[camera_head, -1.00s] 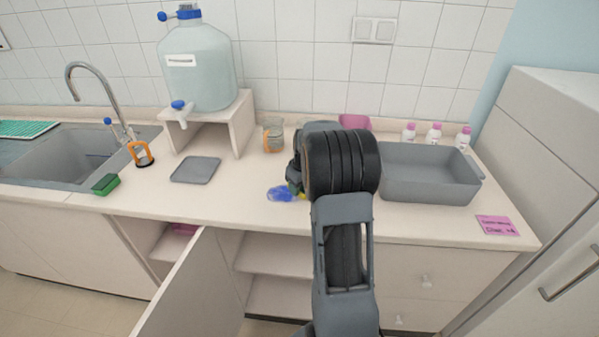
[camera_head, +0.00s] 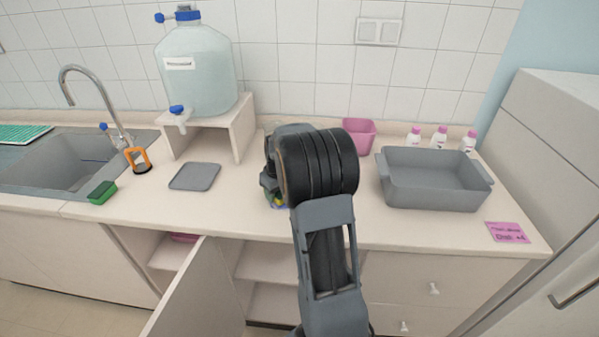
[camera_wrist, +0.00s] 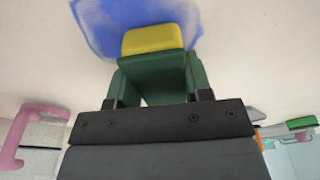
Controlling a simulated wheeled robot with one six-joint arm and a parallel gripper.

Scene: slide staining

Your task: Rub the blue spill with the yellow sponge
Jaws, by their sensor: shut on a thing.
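The yellow sponge (camera_wrist: 152,39) is between the green fingers of my gripper (camera_wrist: 155,75) in the wrist view. It has a yellow face and a dark green body. The blue spill (camera_wrist: 100,25) is a smeared patch on the pale counter, around and behind the sponge in that view. The sponge overlaps the spill; whether it presses on the counter I cannot tell for sure. In the head view my arm hides most of the gripper and the spill, and only a bit of yellow and blue shows (camera_head: 279,205) below my wrist.
A grey tub (camera_head: 435,181) stands right of my arm, with several pink-capped bottles (camera_head: 438,137) and a pink container (camera_head: 358,135) behind. A grey plate (camera_head: 195,176), a green sponge (camera_head: 102,192) and the sink (camera_head: 75,160) are left. A cabinet door (camera_head: 185,300) hangs open below the counter.

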